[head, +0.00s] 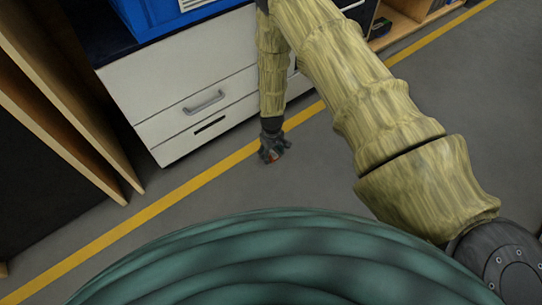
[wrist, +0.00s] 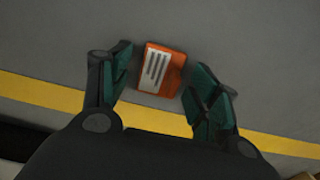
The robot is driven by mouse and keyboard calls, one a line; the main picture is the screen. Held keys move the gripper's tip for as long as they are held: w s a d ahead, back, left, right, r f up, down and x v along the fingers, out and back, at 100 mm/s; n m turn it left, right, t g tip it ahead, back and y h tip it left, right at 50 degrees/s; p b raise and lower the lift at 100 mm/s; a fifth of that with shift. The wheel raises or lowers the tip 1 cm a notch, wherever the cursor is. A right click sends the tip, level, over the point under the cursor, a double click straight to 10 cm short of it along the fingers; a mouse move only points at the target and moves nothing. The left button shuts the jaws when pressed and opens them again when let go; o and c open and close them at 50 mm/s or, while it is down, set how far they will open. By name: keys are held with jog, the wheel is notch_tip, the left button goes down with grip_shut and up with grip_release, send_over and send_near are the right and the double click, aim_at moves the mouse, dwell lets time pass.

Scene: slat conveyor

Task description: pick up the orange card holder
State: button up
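The orange card holder (wrist: 163,70) shows in the wrist view, at the top centre, with a white label with dark lines on its left part. My gripper (wrist: 161,88) has its two dark green fingers spread on either side of the card holder. A narrow gap shows on the left side, and the right finger is close to its right edge. I cannot tell how far above the floor the fingertips are. In the head view my gripper (head: 272,155) is low over the grey floor, and only a small orange bit of the card holder (head: 275,157) shows by the fingers.
A white drawer cabinet (head: 190,90) with a blue crate (head: 165,15) on top stands behind and left of my gripper. A yellow floor line (head: 190,187) runs past its front. Wooden panels (head: 60,110) stand at the left. Open grey floor (head: 440,95) lies to the right.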

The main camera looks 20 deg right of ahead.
jog(key=c, duration=0.8)
